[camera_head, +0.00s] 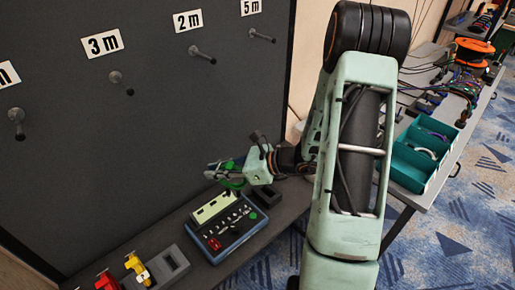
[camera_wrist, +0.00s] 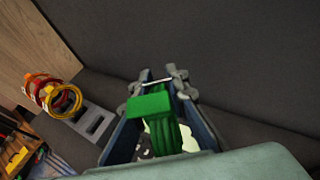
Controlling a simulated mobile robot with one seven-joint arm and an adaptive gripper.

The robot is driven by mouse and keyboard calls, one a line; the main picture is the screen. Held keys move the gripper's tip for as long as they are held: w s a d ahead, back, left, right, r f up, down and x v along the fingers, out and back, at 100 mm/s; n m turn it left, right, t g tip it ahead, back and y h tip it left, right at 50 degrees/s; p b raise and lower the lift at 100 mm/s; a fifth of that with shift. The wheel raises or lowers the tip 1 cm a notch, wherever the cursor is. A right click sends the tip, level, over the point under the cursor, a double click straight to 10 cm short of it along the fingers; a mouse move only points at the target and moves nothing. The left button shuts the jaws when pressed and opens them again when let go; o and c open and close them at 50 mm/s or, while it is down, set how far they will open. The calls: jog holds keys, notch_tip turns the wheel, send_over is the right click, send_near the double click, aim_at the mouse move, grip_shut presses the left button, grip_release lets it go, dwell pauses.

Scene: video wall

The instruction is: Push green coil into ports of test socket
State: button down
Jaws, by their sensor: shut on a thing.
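My gripper (camera_head: 222,173) is shut on the green coil (camera_head: 234,182). In the wrist view the green coil (camera_wrist: 165,130) sits between the two fingers of my gripper (camera_wrist: 157,88), with its green block end up toward the camera. The blue tester box (camera_head: 235,238) stands on the shelf below and has a pale panel, several small sockets or switches and a red part. The coil is above the back of this box, apparently clear of it. Which part is the test socket I cannot tell, and the coil's plug ends are hidden.
A grey slotted holder (camera_head: 168,268) stands left of the box; a yellow coil (camera_head: 136,266) and a red coil (camera_head: 106,281) are beside it. The dark wall panel (camera_head: 120,150) with pegs rises close behind. A teal bin (camera_head: 412,173) is on the right-hand table.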

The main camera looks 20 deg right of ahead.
jog(key=w+d+m+t+h, duration=0.3)
jog(key=d+m, duration=0.1)
jog(key=d, duration=0.4)
jog(key=w+d+m+t+h, duration=0.2)
jog(key=w+d+m+h, duration=0.1)
jog(key=d, duration=0.4)
notch_tip(320, 180, down, 6)
jog(key=b, duration=0.5)
jog(key=shift+s+d+f, duration=0.15)
jog(key=shift+d+f, duration=0.05)
jog(key=shift+s+r+b, duration=0.1)
jog(key=shift+s+b, duration=0.1)
jog(key=shift+b, duration=0.2)
jog(key=shift+f+b, duration=2.4)
jog(key=shift+b, duration=0.6)
dwell(0.9)
dwell(0.4)
jog(key=c, duration=1.8)
grip_release()
